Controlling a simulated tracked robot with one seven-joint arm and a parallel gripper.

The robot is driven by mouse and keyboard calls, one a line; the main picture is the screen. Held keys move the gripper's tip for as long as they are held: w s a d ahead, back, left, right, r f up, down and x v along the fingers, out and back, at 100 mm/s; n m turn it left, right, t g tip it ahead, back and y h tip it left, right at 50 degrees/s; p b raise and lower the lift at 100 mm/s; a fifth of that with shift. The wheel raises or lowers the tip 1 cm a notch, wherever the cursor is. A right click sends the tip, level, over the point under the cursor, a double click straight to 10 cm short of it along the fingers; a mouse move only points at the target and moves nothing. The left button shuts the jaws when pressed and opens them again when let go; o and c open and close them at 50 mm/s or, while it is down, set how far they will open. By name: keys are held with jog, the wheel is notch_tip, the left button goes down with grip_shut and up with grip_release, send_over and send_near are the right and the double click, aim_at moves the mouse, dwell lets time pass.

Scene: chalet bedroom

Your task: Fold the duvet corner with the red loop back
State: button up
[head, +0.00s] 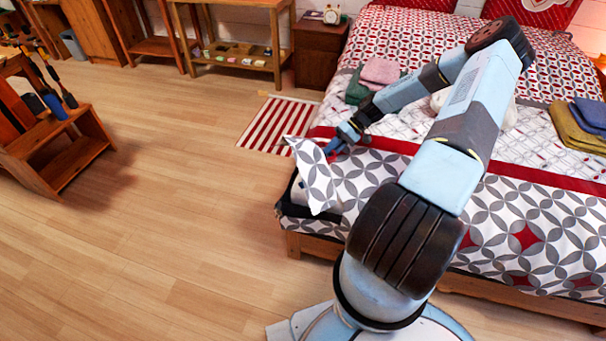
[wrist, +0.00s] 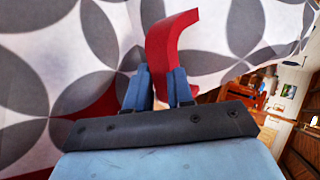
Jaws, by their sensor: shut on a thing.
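The duvet (head: 540,215) is white with grey leaf circles and red stars, and covers the bed. Its near left corner (head: 317,185) is raised off the bed and stands up in a fold beside my gripper (head: 335,147). In the wrist view, the red loop (wrist: 168,45) is between the two blue fingers of my gripper (wrist: 160,88), which is shut on it. The loop's upper end curls out above the fingertips. Duvet cloth (wrist: 60,70) fills most of that view behind the fingers. In the head view the loop is too small to tell.
Folded pink (head: 381,72) and green (head: 357,88) cloths lie on the bed's left side. Olive (head: 578,128) and blue (head: 590,112) cloths lie at the right. A nightstand (head: 318,55) stands by the bed head. The wooden floor (head: 170,230) left of the bed is clear, beyond a striped rug (head: 275,125).

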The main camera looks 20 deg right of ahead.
jog(key=shift+s+d+f+y, duration=0.1)
jog(key=shift+d+f+y, duration=0.5)
jog(key=shift+d, duration=0.05)
